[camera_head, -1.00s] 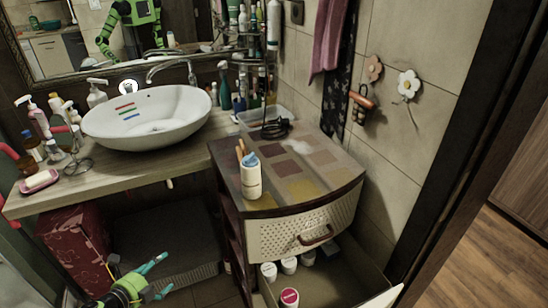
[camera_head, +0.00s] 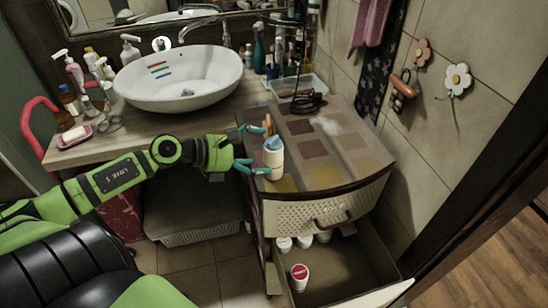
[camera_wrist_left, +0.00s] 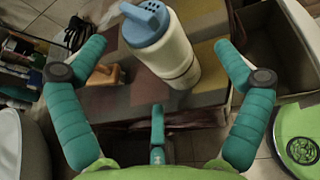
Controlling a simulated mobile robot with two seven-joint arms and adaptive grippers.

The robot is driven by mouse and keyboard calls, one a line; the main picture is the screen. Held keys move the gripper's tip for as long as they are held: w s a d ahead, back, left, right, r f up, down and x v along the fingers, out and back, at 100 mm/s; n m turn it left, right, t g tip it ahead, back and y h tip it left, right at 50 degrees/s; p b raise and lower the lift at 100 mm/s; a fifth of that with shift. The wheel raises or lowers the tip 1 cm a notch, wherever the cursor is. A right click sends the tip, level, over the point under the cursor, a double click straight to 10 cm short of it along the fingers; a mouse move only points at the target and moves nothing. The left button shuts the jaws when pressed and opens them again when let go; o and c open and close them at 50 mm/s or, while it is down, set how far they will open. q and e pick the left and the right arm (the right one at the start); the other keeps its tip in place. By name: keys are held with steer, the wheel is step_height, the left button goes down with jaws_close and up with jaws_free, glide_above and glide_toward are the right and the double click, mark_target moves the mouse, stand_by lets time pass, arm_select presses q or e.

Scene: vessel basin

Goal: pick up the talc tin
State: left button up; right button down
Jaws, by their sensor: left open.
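The talc tin, a white cylinder with a blue perforated top (camera_head: 273,158), stands upright near the front left corner of the patterned cabinet top (camera_head: 340,178). It also shows in the left wrist view (camera_wrist_left: 168,52), ahead of and between the spread teal fingers. My left gripper (camera_head: 260,166) is open at the left side of the tin, at about its height. One finger shows close to the tin's lower part; I cannot tell whether it touches. My right gripper is not in view.
A small wooden item (camera_head: 268,125) stands close behind the tin. The white basin (camera_head: 180,78) is on the counter left. Below, an open drawer (camera_head: 345,270) holds several white containers.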

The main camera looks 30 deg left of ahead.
arm_select(q)
steer(key=p+x, duration=0.1)
steer(key=x, duration=0.1)
steer(key=shift+w+d, duration=0.1)
steer(key=shift+w, duration=0.4)
steer(key=shift+w+d+f, duration=0.35)
steer(key=shift+w+d, duration=0.05)
steer(key=shift+w, duration=0.05)
steer(key=c, duration=1.4)
